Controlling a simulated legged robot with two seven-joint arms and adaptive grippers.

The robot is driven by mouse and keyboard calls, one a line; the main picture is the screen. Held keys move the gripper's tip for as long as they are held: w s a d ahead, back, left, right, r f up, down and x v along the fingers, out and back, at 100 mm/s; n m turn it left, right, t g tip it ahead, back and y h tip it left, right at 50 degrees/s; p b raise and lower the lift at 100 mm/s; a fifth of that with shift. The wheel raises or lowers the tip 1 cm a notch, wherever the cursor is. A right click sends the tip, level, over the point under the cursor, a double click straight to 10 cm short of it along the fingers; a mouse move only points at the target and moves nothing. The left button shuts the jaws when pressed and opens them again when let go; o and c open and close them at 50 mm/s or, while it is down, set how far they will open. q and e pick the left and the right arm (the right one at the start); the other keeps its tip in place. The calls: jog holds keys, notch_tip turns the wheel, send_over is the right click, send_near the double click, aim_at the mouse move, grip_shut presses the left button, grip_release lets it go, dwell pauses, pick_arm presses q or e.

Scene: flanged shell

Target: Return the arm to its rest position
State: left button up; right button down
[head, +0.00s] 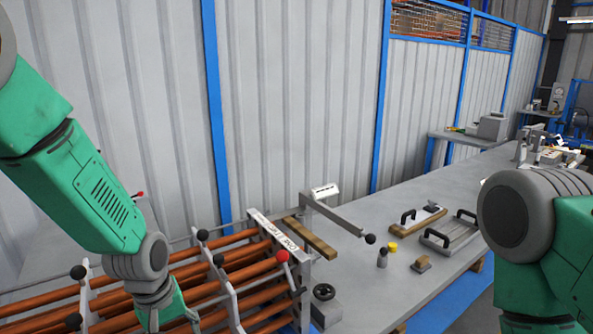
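My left arm (85,190), green with grey joints, comes in from the left and reaches down in front of the rack of copper-coloured tubes. Its lower end leaves the picture at the bottom edge, so the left gripper is hidden from view. Whether the arm touches the rack cannot be told. My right arm (520,220) shows at the right edge as a grey rounded joint and green links. It overlaps the far right part of the bench in the picture. Its gripper is out of view.
The tube rack (215,275) has levers with black and red knobs. The grey bench (430,215) carries a handled wooden block (418,220), a metal plate with handles (450,238), a yellow cap (393,247) and a small dark cylinder (382,258). A corrugated wall (290,100) stands behind.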

pick_arm(q)
jog(key=s+a+f+m, duration=0.1)
jog(key=s+f, duration=0.3)
jog(key=s+a+f+m, duration=0.1)
jog(key=s+f, duration=0.3)
jog(key=s+a+f+m, duration=0.1)
jog(key=s+f, duration=0.4)
jog(key=shift+a+g, duration=0.2)
jog(key=shift+g, duration=0.1)
jog(key=s+a+f+m, duration=0.2)
jog(key=s, duration=0.6)
jog(key=s+a+f+m, duration=0.1)
jog(key=s+f+m, duration=0.1)
jog(key=s, duration=0.5)
notch_tip(320, 180, down, 13)
jog(key=b, duration=1.3)
jog(key=shift+y, duration=0.4)
pick_arm(e)
notch_tip(320, 180, down, 13)
jog(key=shift+a, duration=0.3)
jog(key=shift+w+r, duration=0.1)
pick_arm(q)
jog(key=shift+w+d, duration=0.2)
pick_arm(e)
jog(key=shift+d, duration=0.15)
